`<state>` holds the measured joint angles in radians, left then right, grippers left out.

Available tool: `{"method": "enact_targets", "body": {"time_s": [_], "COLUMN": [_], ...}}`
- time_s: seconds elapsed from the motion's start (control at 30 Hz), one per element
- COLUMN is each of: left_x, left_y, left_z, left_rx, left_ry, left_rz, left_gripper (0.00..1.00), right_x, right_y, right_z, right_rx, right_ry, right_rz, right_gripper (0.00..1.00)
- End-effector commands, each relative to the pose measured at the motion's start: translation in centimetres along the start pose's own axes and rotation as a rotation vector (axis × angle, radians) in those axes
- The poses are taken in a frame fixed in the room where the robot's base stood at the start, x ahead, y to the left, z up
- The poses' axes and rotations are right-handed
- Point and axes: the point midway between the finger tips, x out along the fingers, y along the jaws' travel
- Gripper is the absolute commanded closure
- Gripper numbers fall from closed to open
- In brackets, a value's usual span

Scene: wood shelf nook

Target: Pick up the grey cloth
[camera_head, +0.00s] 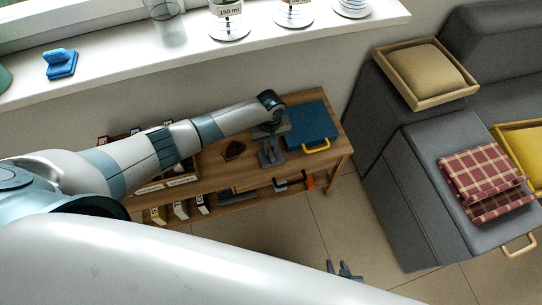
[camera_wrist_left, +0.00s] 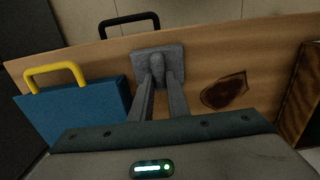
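The grey cloth (camera_wrist_left: 143,56) lies on the wooden shelf top as a square pad with a raised knob in its middle. It shows in the head view (camera_head: 269,160), partly covered by my gripper. My left gripper (camera_wrist_left: 160,82) is over the cloth, its two fingers on either side of the knob. The fingers look slightly apart from the knob, and the cloth rests on the wood. The left gripper also shows in the head view (camera_head: 270,146). My right gripper (camera_head: 343,271) shows only its fingertips, apart and empty, above the floor at the bottom.
A blue case (camera_head: 311,127) with a yellow handle lies right of the cloth in the head view. A dark brown patch (camera_head: 234,150) lies to its left. Bottles stand on the windowsill (camera_head: 110,75), with a blue pad (camera_head: 62,64). A grey sofa (camera_head: 400,180) is at right.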

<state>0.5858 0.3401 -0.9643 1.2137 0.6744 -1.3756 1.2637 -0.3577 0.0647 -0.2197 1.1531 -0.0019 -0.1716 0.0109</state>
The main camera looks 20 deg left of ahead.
Motion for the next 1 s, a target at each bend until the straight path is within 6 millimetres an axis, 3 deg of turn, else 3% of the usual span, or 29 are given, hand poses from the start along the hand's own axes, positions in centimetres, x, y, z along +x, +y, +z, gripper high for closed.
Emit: {"method": "enact_targets", "body": {"time_s": [0.47, 0.67, 0.8, 1.0], "left_x": [-0.3, -2.1, -4.4, -6.5], "left_y": [0.0, 0.0, 0.1, 0.9], "left_z": [0.0, -0.1, 0.0, 4.0], "left_rx": [0.000, 0.000, 0.002, 0.004], "left_ry": [0.000, 0.001, 0.001, -0.002], "left_rz": [-0.001, 0.001, 0.003, 0.003], "left_gripper": [1.00, 1.00, 1.00, 1.00], "right_x": [0.0, 0.0, 0.0, -0.1], "right_y": [0.0, 0.0, 0.0, -0.2], "right_z": [0.1, 0.1, 0.1, -0.2], "right_rx": [0.000, 0.000, 0.000, -0.001], "right_ry": [-0.003, 0.000, 0.001, 0.018], "right_rz": [0.000, 0.000, 0.000, -0.002], "right_gripper": [0.69, 0.69, 0.69, 0.69]}}
